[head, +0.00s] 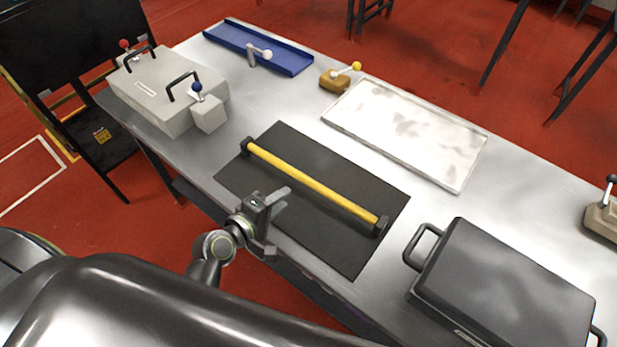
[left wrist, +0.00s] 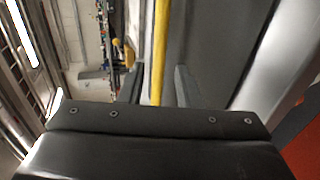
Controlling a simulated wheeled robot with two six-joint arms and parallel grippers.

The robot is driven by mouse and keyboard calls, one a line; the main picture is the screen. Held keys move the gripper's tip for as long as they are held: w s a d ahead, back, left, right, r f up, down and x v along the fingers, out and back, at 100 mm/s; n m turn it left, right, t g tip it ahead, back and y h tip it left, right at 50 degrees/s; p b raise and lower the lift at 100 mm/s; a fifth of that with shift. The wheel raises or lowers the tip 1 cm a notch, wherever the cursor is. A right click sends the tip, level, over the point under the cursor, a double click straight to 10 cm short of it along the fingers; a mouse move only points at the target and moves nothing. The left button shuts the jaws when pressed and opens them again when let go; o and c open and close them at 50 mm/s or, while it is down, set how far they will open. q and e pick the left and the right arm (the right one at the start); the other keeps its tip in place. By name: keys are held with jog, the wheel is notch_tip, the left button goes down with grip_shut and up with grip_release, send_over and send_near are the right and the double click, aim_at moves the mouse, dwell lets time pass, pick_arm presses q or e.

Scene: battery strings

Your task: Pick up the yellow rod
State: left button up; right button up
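The yellow rod (head: 310,182) lies across two black end supports on a dark mat (head: 330,233) on the metal table. My left gripper (head: 283,222) is at the near edge of the mat, on the near side of the rod and apart from it. Its two fingers are spread with nothing between them in the head view. In the left wrist view the rod (left wrist: 160,50) runs upright in the picture, in line with the gap between the open fingers (left wrist: 158,85). My right gripper is in neither view.
A black case (head: 505,290) with handles stands right of the mat. A grey box (head: 165,95) with black handles stands at the left. A white tray (head: 408,135), a blue tray (head: 240,42) and a brown block with a yellow-knobbed lever (head: 335,80) lie behind.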

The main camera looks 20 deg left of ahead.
aim_at(305, 183)
pick_arm(q)
jog(key=shift+p+x, duration=0.6)
jog(key=shift+x, duration=4.05)
jog(key=shift+c, duration=0.3)
grip_shut()
